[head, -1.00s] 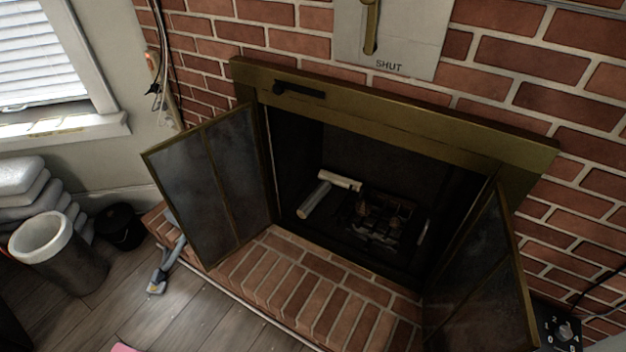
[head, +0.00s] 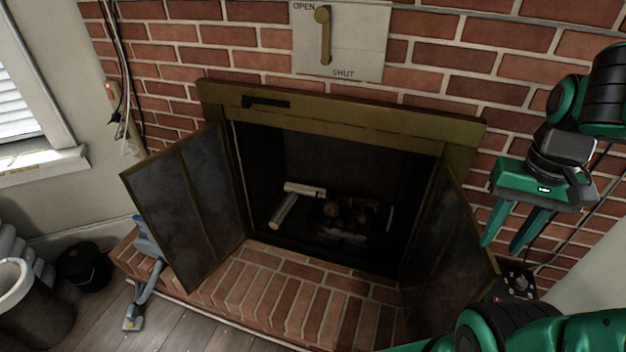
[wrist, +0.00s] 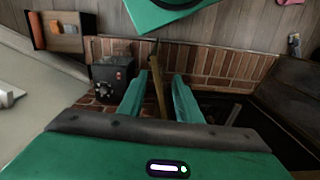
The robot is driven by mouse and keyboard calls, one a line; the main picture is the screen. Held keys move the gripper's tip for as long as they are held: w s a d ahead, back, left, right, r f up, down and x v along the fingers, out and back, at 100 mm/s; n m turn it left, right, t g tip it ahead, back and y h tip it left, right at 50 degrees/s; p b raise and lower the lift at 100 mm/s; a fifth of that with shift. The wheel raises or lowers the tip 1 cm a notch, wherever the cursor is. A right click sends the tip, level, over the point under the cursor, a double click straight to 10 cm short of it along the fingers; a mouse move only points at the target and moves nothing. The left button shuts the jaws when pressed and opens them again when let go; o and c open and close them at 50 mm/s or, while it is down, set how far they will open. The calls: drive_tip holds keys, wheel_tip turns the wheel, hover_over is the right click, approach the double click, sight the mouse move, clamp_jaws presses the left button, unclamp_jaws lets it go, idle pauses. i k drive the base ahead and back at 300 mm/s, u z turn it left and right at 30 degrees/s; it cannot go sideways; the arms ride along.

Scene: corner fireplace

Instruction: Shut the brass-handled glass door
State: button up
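Two brass-framed glass doors stand swung open on the fireplace: the left glass door (head: 185,205) and the right glass door (head: 447,250). I cannot make out a handle on either, so I cannot tell which is the brass-handled one. My gripper (head: 503,247) is open, fingers pointing down, near the top outer corner of the right door. In the wrist view, a brass door edge (wrist: 158,98) shows in the gap between the fingers of my gripper (wrist: 160,75). Nothing is gripped; I cannot tell whether the fingers touch the door. My arm hides the right door's lower part.
A brick hearth (head: 265,290) runs below the firebox. A dark dial box (head: 518,283) sits right of the right door and shows in the wrist view (wrist: 113,80). A lever plate (head: 355,45) marked OPEN and SHUT is above.

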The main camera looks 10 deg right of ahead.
sight(163, 189)
drive_tip(key=u, duration=2.25)
drive_tip(key=i, duration=1.1)
drive_tip(key=z, duration=1.95)
